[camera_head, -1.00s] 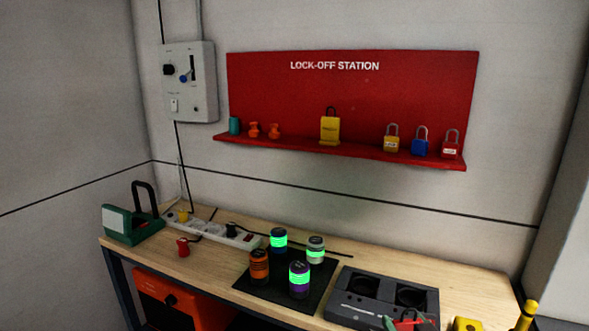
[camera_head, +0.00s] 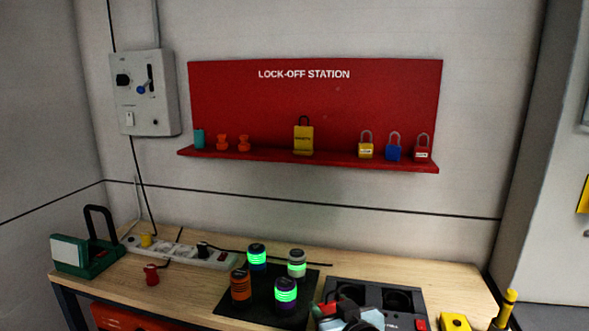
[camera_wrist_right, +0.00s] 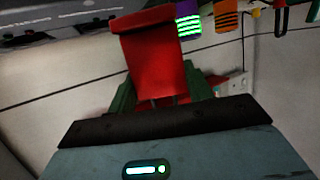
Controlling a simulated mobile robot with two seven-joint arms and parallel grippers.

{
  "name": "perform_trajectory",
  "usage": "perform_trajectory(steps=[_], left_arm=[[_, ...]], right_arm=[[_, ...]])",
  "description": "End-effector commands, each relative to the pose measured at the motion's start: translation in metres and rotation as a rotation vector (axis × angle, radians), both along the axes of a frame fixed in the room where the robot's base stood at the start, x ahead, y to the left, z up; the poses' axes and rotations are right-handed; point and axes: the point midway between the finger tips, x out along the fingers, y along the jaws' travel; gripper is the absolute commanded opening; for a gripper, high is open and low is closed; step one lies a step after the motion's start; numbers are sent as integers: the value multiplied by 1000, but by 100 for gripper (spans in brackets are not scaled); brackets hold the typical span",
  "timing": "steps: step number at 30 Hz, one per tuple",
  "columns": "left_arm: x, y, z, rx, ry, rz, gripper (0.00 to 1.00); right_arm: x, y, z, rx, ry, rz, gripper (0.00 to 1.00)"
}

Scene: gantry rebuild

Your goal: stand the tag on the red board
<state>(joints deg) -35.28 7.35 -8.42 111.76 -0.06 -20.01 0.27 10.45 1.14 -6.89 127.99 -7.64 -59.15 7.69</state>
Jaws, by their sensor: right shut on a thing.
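The red board (camera_head: 230,100), marked LOCK-OFF STATION, hangs on the wall with a narrow red ledge (camera_head: 270,158) along its bottom. A yellow tag-like piece with a dark loop (camera_head: 303,140) stands upright at the middle of the ledge. My right gripper (camera_head: 338,312) is low at the picture's bottom edge, over the bench and well below the board. In the right wrist view, its green fingers (camera_wrist_right: 160,95) are shut on a red thing (camera_wrist_right: 155,58) with a flared end. I cannot tell for sure whether this is the tag. My left gripper is not in view.
A teal piece (camera_head: 199,139) and two orange pieces stand left on the ledge; yellow, blue and red padlocks (camera_head: 423,150) stand right. Free ledge shows between. Below are banded cylinders (camera_head: 286,294) on a black mat, a dark holder (camera_head: 405,297) and a power strip (camera_head: 180,250).

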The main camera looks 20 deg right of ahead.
Motion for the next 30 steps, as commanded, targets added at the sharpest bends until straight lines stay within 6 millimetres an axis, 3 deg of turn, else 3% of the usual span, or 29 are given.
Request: perform_trajectory(steps=[8, 15, 22, 27, 30], left_arm=[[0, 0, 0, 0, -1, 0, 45], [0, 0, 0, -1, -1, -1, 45], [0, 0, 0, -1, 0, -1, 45], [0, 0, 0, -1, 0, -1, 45], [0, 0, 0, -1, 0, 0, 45]], right_arm=[[74, -35, 65, 0, -11, -48, 27], [123, -71, 141, 2, -12, -94, 27], [150, -106, 228, 5, -12, -127, 27], [155, -127, 287, 5, -12, -138, 27], [155, -135, 312, 5, -10, -137, 27]])
